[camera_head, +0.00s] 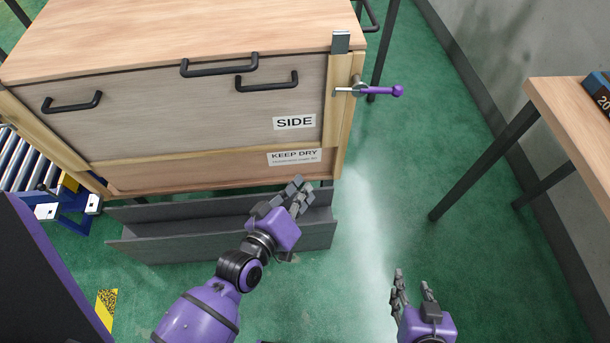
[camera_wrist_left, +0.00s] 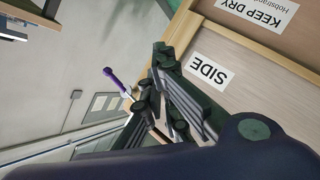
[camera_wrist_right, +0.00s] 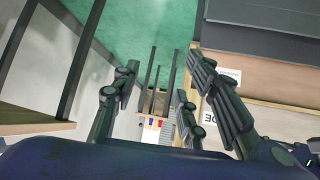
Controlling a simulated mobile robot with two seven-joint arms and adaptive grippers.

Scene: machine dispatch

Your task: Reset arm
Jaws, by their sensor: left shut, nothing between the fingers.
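My left gripper (camera_head: 297,192) is shut and empty in the head view, in front of the lower edge of a large wooden crate (camera_head: 200,97). In the left wrist view its fingers (camera_wrist_left: 160,75) are close together, with the crate's SIDE label (camera_wrist_left: 208,71) behind them. My right gripper (camera_head: 412,281) is at the lower right of the head view, over the green floor, with its fingers apart and nothing between them. The right wrist view also shows these fingers (camera_wrist_right: 160,82) spread apart.
A purple-handled lever (camera_head: 382,91) sticks out from the crate's right corner. A grey trough (camera_head: 180,247) lies below the crate front. A wooden table (camera_head: 575,115) stands at the right. A roller conveyor (camera_head: 22,165) is at the left. Green floor lies open between crate and table.

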